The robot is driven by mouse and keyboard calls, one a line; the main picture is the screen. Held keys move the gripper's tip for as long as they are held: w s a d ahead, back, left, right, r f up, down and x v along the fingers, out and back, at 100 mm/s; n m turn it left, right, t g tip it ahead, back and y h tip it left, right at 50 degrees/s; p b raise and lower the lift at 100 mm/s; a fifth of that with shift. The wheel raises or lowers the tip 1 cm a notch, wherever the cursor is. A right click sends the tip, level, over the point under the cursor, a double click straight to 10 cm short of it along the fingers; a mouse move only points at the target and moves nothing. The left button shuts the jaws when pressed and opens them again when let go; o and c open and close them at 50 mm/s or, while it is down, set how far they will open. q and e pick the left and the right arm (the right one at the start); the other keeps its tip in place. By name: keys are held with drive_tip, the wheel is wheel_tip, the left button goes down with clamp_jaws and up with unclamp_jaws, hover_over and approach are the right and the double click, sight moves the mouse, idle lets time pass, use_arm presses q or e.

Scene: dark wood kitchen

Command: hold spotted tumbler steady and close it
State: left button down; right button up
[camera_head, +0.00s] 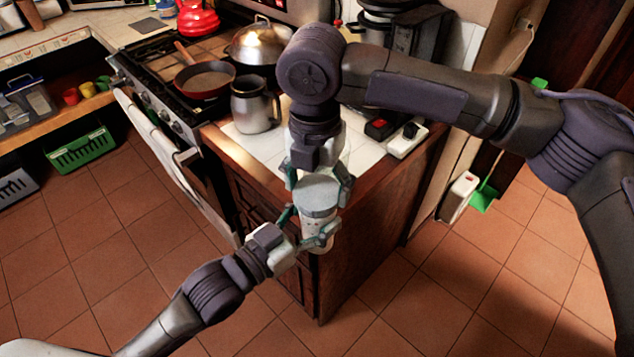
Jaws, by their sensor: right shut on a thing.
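The spotted tumbler (318,243) is pale and speckled, upright in front of the counter corner and held in the air. A plain light grey lid (318,190) is at its top; I cannot tell whether it is seated. My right gripper (319,182) comes down from above, with its fingers on both sides of the lid, shut on it. My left gripper (308,228) reaches in from the lower left, with its fingers spread on either side of the tumbler's body. Whether they press on it is unclear.
The wooden counter (375,190) is just behind the tumbler. A metal mug (254,106), a red-rimmed pan (205,80) and a white socket strip (408,140) are behind. A stove (160,95) is at left. Tiled floor (130,240) is clear.

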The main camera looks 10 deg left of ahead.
drive_tip(key=m, duration=0.6)
drive_tip(key=shift+m, duration=0.4)
drive_tip(key=m, duration=0.9)
drive_tip(key=shift+f+m, duration=0.1)
drive_tip(key=shift+m, duration=0.2)
drive_tip(key=m, duration=0.5)
drive_tip(key=shift+m, duration=0.3)
drive_tip(key=o, duration=1.2)
drive_tip(key=shift+r, duration=2.3)
